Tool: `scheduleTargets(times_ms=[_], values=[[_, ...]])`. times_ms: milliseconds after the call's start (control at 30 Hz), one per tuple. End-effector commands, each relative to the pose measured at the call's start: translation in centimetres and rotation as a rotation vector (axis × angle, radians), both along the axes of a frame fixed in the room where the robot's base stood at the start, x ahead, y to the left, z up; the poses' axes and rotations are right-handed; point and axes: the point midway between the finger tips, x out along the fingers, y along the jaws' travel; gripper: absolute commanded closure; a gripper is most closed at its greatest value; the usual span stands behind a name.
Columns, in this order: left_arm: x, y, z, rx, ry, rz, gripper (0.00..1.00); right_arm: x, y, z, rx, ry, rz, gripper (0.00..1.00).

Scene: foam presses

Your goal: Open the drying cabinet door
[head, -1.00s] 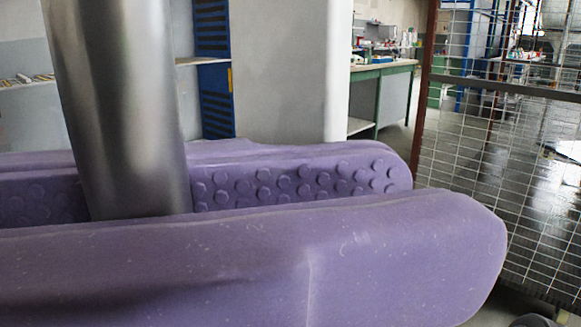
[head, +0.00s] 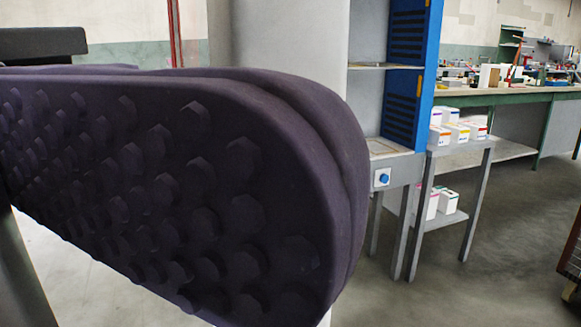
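A large dark purple pad (head: 190,190) with a rounded end and raised studs fills the left of the head view, very close. It looks like a gripper finger coming in from the left; only this one studded face shows, with nothing pressed on it. No opposing finger shows, so I cannot tell the gripper's opening. A blue and grey cabinet (head: 407,75) with slotted blue panels and a shelf stands behind, right of centre. I cannot make out its door for certain. My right gripper is out of view.
A pale upright panel or column (head: 278,42) stands behind the pad and hides what is left of the cabinet. A grey stand (head: 468,152) holds several small white boxes. A long green-edged workbench (head: 530,95) runs behind. The floor at lower right is mostly clear.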

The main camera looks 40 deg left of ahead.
Motion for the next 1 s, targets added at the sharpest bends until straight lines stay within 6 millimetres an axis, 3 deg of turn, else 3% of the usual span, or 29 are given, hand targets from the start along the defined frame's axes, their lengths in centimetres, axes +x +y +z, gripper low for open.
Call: scheduleTargets(times_ms=[333, 367, 433, 700, 867, 1000], values=[[-0.1, -0.6, 0.0, 0.006, 0.0, -0.008, 1.0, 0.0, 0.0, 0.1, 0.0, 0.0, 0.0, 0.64], [-0.1, -0.7, 0.0, 0.006, 0.001, -0.008, 0.83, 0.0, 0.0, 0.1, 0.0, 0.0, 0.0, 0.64], [0.0, -0.7, 0.0, 0.008, 0.001, -0.007, 0.77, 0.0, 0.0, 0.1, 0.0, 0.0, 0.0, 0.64], [0.0, -0.7, -0.2, 0.013, 0.003, -0.006, 0.77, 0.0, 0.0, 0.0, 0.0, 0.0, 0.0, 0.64], [-0.2, 0.3, -0.2, 0.012, 0.002, -0.005, 0.77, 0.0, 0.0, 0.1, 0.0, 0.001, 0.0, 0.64], [-0.5, 2.5, 0.0, 0.004, 0.0, -0.004, 0.77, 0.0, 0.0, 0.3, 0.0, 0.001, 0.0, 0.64]])
